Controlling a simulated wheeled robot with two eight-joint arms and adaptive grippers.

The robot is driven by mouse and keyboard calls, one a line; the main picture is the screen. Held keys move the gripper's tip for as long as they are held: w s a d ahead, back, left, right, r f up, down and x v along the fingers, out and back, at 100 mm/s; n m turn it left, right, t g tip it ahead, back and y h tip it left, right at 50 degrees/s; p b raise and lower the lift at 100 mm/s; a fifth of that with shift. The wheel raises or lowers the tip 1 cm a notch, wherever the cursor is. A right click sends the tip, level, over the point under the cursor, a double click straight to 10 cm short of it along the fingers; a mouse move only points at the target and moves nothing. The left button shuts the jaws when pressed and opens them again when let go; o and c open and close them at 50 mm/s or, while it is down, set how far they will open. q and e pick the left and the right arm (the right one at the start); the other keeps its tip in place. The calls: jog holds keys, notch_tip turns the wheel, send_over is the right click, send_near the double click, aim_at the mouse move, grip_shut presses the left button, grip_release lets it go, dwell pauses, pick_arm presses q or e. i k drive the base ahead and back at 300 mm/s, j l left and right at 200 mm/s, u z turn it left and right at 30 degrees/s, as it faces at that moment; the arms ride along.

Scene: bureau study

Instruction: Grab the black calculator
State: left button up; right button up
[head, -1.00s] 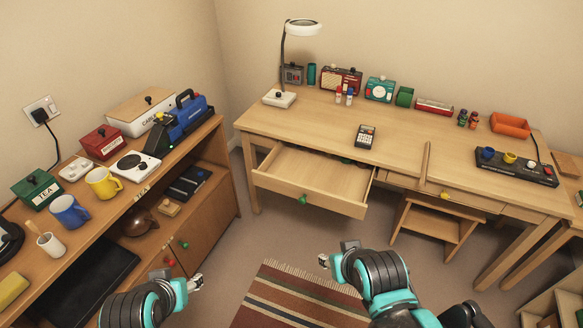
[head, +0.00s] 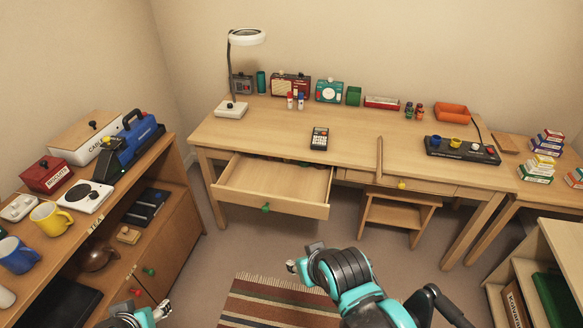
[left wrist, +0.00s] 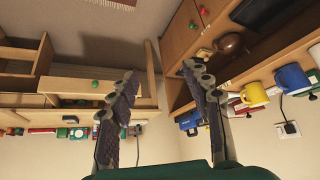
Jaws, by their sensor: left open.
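The black calculator (head: 319,139) lies on the desk top (head: 270,129), near the front edge and just behind the open left drawer. My left gripper (head: 163,309) is low at the bottom left of the head view, beside the cabinet and well short of the desk. In the left wrist view its two fingers (left wrist: 163,82) are spread apart with nothing between them. My right gripper (head: 303,257) is above the floor in front of the desk, far from the calculator. Its fingers are too small and turned away to show whether they are open.
The open drawer (head: 272,198) juts out before the desk. A cabinet (head: 165,215) with mugs and boxes stands left, and a stool (head: 395,214) stands under the desk. A lamp (head: 231,108) is left of the calculator. Bare desk surrounds the calculator.

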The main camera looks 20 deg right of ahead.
aim_at(319, 141)
jog(key=i+l+z, duration=0.3)
jog(key=i+l, duration=0.15)
jog(key=i+l+z, duration=0.25)
jog(key=i, duration=0.25)
jog(key=i+l+z, duration=0.3)
jog(key=i, duration=0.2)
